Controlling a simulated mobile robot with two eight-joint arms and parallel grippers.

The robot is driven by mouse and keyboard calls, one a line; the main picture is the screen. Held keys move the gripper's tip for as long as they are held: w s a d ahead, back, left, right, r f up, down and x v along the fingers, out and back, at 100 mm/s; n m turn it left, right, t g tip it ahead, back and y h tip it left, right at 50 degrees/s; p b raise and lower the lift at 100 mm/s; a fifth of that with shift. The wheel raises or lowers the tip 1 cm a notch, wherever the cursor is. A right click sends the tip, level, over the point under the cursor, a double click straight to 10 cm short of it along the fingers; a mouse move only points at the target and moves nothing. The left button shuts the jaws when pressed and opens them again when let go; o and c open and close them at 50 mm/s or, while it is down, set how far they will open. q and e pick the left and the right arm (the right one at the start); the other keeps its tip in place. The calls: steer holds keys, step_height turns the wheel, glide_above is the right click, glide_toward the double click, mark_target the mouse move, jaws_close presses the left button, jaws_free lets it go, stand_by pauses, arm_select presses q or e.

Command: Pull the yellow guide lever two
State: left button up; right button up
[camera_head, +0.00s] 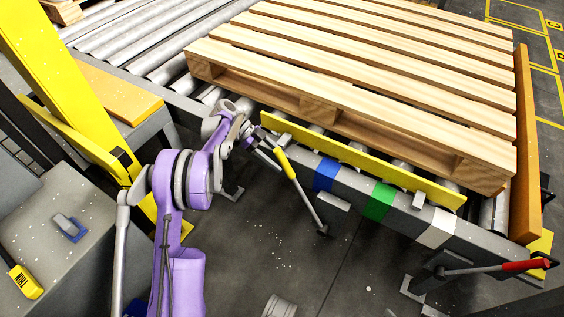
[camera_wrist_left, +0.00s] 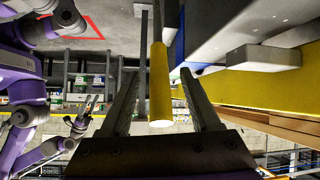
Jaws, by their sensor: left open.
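The guide lever with the yellow grip (camera_head: 284,163) stands beside the conveyor frame, its grey rod running down to the floor side. My left gripper (camera_head: 262,148) is at the upper part of this lever in the head view. In the left wrist view the yellow grip (camera_wrist_left: 159,85) lies between the two spread fingers of my left gripper (camera_wrist_left: 160,74), with gaps showing on both sides. A purple arm of mine with its gripper (camera_wrist_left: 85,112) shows small at the left of the wrist view; its jaws are too small to judge.
A wooden pallet (camera_head: 370,80) lies on the roller conveyor behind a yellow guide plate (camera_head: 365,162). The frame carries blue, green and white marks. A red-handled lever (camera_head: 525,266) is at the right. A yellow post (camera_head: 75,85) stands at left. Floor below is mostly clear.

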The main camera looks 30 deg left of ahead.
arm_select(q)
steer(key=p+v, duration=0.1)
steer(key=v, duration=0.7)
steer(key=shift+a, duration=0.25)
steer(key=shift+r, duration=0.1)
